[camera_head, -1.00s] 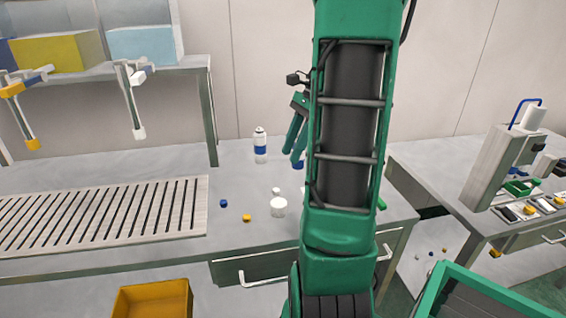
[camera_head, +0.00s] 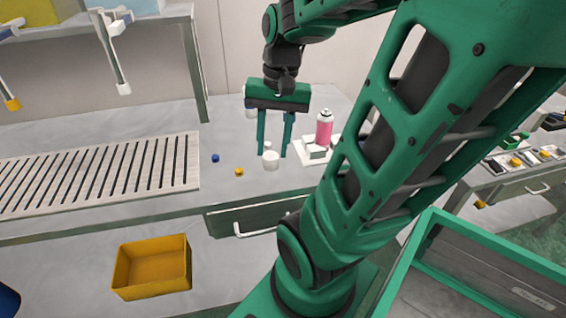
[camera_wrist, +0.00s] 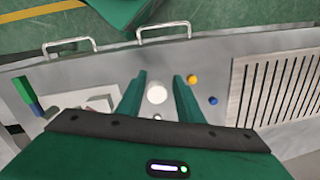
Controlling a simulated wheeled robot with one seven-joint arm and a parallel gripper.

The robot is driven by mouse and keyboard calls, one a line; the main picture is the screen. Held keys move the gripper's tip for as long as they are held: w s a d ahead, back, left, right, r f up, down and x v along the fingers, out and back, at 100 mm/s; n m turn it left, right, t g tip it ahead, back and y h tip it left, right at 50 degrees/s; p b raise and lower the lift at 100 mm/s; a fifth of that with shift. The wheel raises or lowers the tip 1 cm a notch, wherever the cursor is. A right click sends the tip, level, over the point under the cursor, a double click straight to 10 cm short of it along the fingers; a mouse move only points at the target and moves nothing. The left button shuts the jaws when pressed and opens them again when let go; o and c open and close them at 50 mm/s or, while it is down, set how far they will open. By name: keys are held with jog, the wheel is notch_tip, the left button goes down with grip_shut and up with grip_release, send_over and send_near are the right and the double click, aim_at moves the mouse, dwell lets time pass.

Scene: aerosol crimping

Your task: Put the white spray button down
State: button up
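In the wrist view the small white button (camera_wrist: 157,117) lies nearer the gripper body than the round white cylinder (camera_wrist: 157,94). My gripper (camera_head: 273,152) points down over them with its fingers wide apart. In the wrist view, my gripper (camera_wrist: 159,78) shows gaps on both sides of the white pieces, and nothing is clamped. The exact height of the fingertips above the table is hard to tell.
A blue button (camera_head: 215,158) and a yellow button (camera_head: 239,171) lie to the left. A pink can (camera_head: 324,131) stands on a pale fixture to the right. A white-and-blue can (camera_head: 250,111) is partly hidden behind my gripper. A slatted panel (camera_head: 110,175) lies left.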

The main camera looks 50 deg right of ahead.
jog(key=s+a+f+n+h, duration=0.1)
jog(key=s+f+n, duration=0.1)
jog(key=s+n, duration=0.2)
jog(key=shift+s+a+g, duration=0.25)
jog(key=shift+s+g, duration=0.05)
jog(key=shift+s, duration=0.4)
jog(key=shift+f, duration=0.1)
jog(key=shift+w+f, duration=0.35)
jog(key=shift+w, duration=0.35)
jog(key=shift+s+r, duration=0.1)
jog(key=shift+s, duration=0.05)
